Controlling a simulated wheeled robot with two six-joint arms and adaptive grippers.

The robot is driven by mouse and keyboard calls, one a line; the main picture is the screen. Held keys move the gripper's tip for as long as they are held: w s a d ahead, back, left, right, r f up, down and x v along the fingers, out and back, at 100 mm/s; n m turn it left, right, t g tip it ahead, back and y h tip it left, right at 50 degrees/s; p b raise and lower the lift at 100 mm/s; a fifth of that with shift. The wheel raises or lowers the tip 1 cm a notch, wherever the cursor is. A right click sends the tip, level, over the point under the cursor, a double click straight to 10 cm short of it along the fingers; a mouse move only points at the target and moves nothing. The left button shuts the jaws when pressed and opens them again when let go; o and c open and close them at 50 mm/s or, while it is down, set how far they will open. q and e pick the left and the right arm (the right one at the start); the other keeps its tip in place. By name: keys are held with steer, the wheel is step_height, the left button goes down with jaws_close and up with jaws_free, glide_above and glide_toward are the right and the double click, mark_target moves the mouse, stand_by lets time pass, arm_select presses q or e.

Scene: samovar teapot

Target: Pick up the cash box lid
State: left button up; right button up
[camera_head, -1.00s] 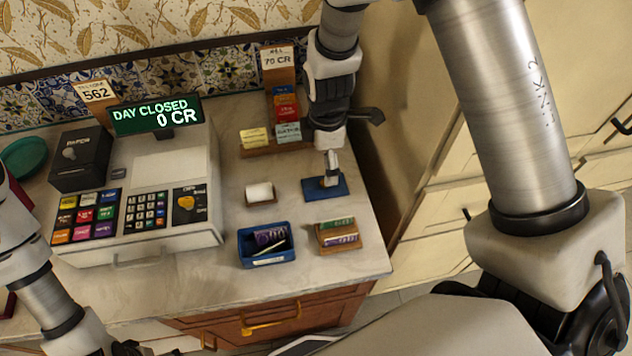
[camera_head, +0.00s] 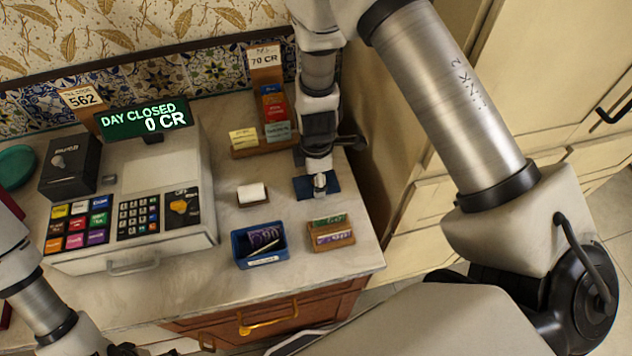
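The cash box lid looks to be the flat blue plate (camera_head: 332,183) on the counter, right of the small white block. My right gripper (camera_head: 320,192) points down over the plate, its tips at or just above the middle. A small pale metal piece shows at the tips; the finger gap is too small to make out. The open blue cash box (camera_head: 236,250) stands nearer the front edge, with purple notes and a pale stick inside. My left gripper (camera_head: 122,349) is only partly in view at the bottom left, away from the lid.
A cash register (camera_head: 165,170) with a "DAY CLOSED 0 CR" display fills the counter's left. A wooden note holder (camera_head: 333,247) sits right of the box. A card rack (camera_head: 247,153) stands behind the lid. Clear counter lies between register and box.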

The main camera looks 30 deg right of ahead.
steer(key=shift+s, duration=0.15)
jaws_close()
